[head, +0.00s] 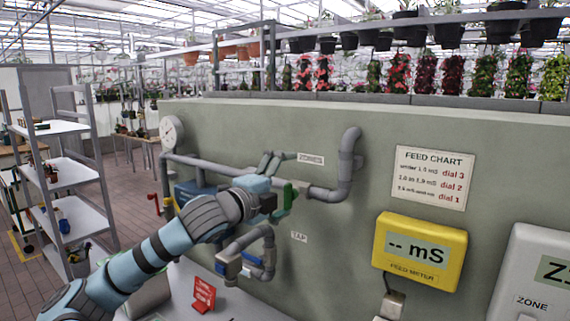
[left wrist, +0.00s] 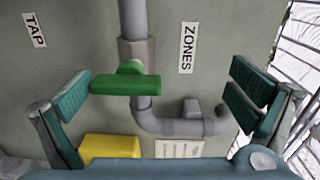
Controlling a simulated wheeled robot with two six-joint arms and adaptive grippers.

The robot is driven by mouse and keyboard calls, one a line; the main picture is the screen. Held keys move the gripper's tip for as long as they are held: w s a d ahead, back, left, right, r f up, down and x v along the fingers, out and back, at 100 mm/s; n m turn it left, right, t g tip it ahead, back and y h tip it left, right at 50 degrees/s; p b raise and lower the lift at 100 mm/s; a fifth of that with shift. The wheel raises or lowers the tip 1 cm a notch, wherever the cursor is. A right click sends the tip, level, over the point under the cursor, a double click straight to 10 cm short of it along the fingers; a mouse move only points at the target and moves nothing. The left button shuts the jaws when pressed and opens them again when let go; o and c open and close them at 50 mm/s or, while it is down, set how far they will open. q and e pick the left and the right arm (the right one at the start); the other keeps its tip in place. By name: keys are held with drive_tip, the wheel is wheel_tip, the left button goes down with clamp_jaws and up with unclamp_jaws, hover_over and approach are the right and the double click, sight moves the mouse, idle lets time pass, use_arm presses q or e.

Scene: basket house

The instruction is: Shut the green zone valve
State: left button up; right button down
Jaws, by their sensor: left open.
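The green zone valve handle (head: 288,197) is on the grey wall pipe, under the ZONES label (head: 310,159). In the left wrist view the green handle (left wrist: 125,85) lies crosswise to the pipe (left wrist: 133,20). My left gripper (head: 277,186) is in front of the valve and partly hides it in the head view. In the left wrist view my left gripper (left wrist: 162,88) is open, with its fingers wide apart. The handle lies between them, much closer to the left-hand finger; whether that finger touches it I cannot tell. My right gripper is not in view.
A tap pipe with a blue handle (head: 252,259) sits below my left gripper. The yellow feed meter (head: 420,250) and a white zone box (head: 535,280) are to the right. A red card (head: 204,294) stands below. A round gauge (head: 172,132) is at the wall's left.

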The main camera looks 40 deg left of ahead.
use_arm(q)
drive_tip(key=r, duration=0.2)
drive_tip(key=w+r, duration=0.1)
drive_tip(key=r, duration=0.3)
drive_tip(key=shift+w+d+r, duration=0.15)
drive_tip(key=shift+w+r, duration=0.15)
wheel_tip(320, 180, down, 6)
drive_tip(key=a+g, duration=0.1)
drive_tip(key=g, duration=0.1)
drive_tip(key=shift+s+g+y, duration=0.3)
drive_tip(key=shift+s+y, duration=0.05)
drive_tip(key=shift+y, duration=0.05)
drive_tip(key=shift+s+r, duration=0.15)
drive_tip(key=shift+s, duration=0.1)
drive_tip(key=shift+c, duration=0.4)
drive_tip(key=s, duration=0.1)
drive_tip(key=s+b, duration=0.2)
drive_tip(key=shift+a+f, duration=0.25)
drive_tip(key=shift+c, duration=0.4)
drive_tip(key=b, duration=0.5)
approach(291, 189)
drive_tip(key=a, duration=0.2)
drive_tip(key=s+d+b, duration=0.1)
drive_tip(key=s+b, duration=0.3)
drive_tip(key=s, duration=0.5)
drive_tip(key=shift+s, duration=0.35)
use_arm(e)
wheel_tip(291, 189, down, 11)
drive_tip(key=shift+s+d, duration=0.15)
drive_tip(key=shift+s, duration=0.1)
